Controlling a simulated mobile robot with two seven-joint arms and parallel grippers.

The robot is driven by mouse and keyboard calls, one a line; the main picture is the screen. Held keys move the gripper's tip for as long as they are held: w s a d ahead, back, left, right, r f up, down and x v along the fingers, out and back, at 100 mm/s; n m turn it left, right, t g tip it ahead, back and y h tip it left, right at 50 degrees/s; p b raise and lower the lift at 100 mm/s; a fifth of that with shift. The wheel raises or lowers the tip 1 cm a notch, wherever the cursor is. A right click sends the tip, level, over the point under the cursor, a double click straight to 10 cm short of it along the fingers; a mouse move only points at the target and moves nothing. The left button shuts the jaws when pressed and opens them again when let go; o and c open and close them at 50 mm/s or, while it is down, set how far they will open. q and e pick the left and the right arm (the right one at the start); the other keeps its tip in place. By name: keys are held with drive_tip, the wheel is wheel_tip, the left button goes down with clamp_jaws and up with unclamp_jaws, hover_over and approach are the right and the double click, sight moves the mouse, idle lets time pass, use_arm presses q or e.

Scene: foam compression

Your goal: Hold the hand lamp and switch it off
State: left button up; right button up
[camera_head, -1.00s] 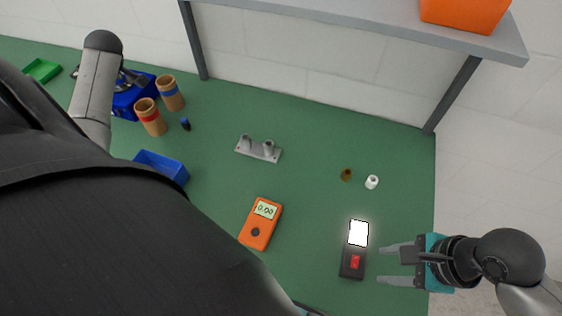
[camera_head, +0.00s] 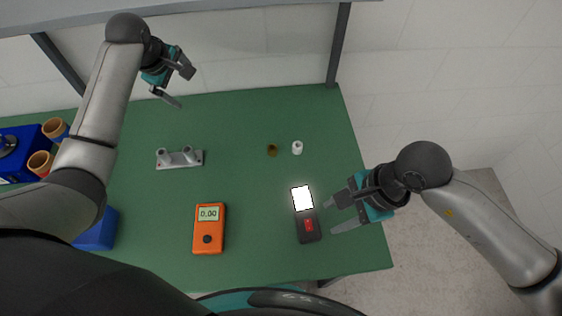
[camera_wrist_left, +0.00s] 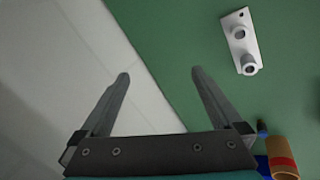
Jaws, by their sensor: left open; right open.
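The hand lamp (camera_head: 308,228) lies on the green table near its right side. It is a dark body with a red switch and a bright white lit panel at its far end. My right gripper (camera_head: 331,217) is open just to the right of the lamp, its fingers pointing at it and apparently empty. My left gripper (camera_head: 184,87) is open and empty over the back edge of the table, far from the lamp. Its two fingers also show in the left wrist view (camera_wrist_left: 160,82).
An orange meter (camera_head: 209,229) lies left of the lamp. A grey two-post bracket (camera_head: 180,158), a brown piece (camera_head: 272,150) and a white cylinder (camera_head: 297,147) stand further back. Blue bins (camera_head: 97,230) and brown cups (camera_head: 40,163) are at the left. A shelf post (camera_head: 339,45) rises behind.

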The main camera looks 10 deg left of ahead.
use_arm(q)
drive_tip(key=d+r+m+h, duration=0.1)
drive_tip(key=d+m, duration=0.2)
drive_tip(key=d, duration=0.9)
drive_tip(key=m+g, duration=0.5)
drive_tip(key=m, duration=0.4)
hover_over(302, 198)
wheel_tip(302, 198, down, 2)
drive_tip(key=shift+y, duration=0.4)
wheel_tip(302, 198, down, 16)
drive_tip(key=shift+r, duration=0.2)
drive_tip(key=shift+c, duration=0.2)
